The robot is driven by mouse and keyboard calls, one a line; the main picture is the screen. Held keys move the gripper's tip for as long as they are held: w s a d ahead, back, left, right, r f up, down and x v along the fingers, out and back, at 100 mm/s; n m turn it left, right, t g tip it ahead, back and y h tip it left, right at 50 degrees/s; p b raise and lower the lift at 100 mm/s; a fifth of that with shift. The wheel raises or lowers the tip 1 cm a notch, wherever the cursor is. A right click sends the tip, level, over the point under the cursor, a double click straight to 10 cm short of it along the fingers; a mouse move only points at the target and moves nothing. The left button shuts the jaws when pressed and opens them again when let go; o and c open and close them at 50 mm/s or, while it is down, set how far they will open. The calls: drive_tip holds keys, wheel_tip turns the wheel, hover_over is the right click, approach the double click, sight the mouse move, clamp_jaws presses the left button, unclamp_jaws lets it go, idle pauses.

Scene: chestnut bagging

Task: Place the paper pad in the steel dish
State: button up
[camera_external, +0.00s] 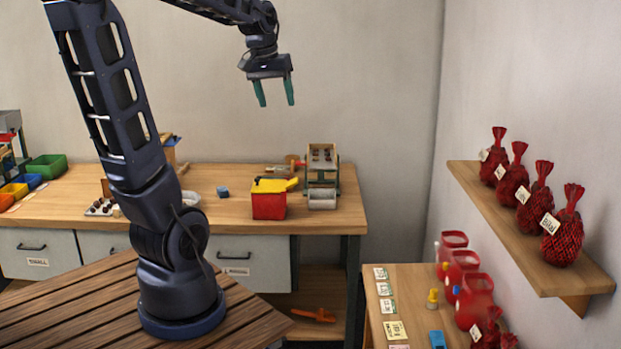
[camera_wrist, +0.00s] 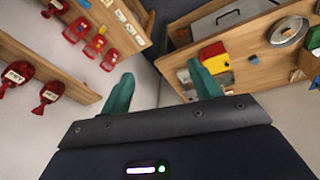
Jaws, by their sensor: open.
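The steel dish is a round grey dish in the wrist view (camera_wrist: 288,32), lying on the wooden bench at upper right. In the external view the steel dish (camera_external: 193,198) is partly hidden behind my arm. I cannot single out the paper pad for sure; a pale yellow printed paper piece (camera_external: 396,330) lies on the right side table and may be it. My gripper (camera_external: 276,93) hangs high in the air above and behind the bench, pointing down. Its two green fingers are apart with nothing between them, as the wrist view also shows (camera_wrist: 162,88).
A red box with a yellow top (camera_external: 269,200), a small blue block (camera_external: 223,191) and a sorter stand (camera_external: 322,170) are on the bench (camera_external: 340,222). The side table holds red containers (camera_external: 474,300) and several cards. A wall shelf (camera_external: 490,220) carries red net bags.

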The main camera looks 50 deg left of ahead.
drive_tip(key=s+d+f+m+t, duration=0.1)
drive_tip(key=s+d+f+m, duration=0.1)
drive_tip(key=s+d, duration=0.3)
drive_tip(key=s+d+f+m, duration=0.2)
drive_tip(key=s+d, duration=0.3)
drive_tip(key=s, duration=0.4)
drive_tip(key=shift+m+t, duration=0.4)
drive_tip(key=shift+m, duration=0.3)
drive_tip(key=shift+s, duration=0.1)
